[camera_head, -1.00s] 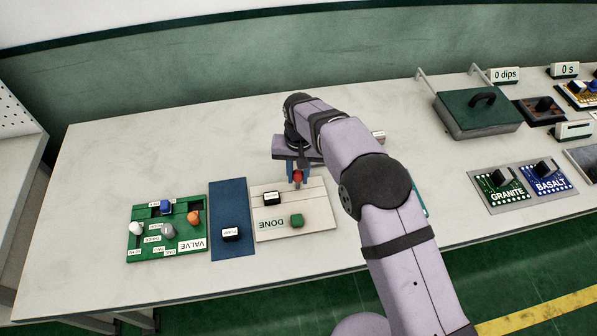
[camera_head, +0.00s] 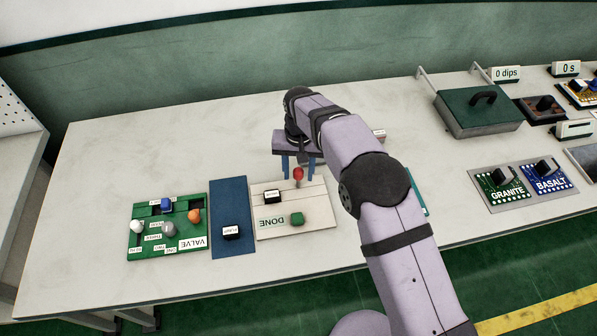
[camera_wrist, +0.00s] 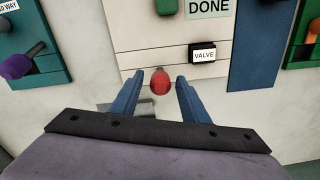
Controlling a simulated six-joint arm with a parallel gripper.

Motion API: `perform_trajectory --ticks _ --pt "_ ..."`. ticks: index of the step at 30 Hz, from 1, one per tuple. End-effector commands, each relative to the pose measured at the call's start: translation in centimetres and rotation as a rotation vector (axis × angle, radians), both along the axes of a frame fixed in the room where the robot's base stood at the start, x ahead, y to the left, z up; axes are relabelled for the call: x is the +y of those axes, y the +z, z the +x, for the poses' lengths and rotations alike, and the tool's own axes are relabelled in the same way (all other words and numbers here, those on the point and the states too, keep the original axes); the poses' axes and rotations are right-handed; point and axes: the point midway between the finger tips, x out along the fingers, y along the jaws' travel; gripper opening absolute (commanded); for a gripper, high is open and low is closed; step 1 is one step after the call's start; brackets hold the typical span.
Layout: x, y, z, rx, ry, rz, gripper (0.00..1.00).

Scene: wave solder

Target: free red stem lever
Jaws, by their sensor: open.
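The red-knobbed lever (camera_head: 298,174) stands at the back edge of the cream board marked DONE (camera_head: 318,208). In the wrist view the red knob (camera_wrist: 160,84) sits between my fingertips, with a visible gap on each side. My gripper (camera_head: 299,178) is open around the knob; its blue fingers also show in the wrist view (camera_wrist: 160,78). The lever's lower part is mostly hidden beneath the knob in the wrist view. A small block labelled VALVE (camera_wrist: 203,53) is on the board near the lever.
A green knob (camera_head: 297,219) is also on the DONE board. A blue board (camera_head: 229,200) and a green VALVE board (camera_head: 150,251) with several knobs lie to the left. A lidded green box (camera_head: 478,112) and GRANITE and BASALT boards are at the right. The table's back left is clear.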

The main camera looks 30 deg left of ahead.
Motion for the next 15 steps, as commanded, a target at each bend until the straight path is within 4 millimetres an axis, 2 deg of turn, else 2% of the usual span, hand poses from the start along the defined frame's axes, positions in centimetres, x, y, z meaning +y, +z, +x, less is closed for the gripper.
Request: perform_trajectory --ticks 15 --pt "-0.1 6.0 0.1 -0.001 0.0 0.002 0.41"
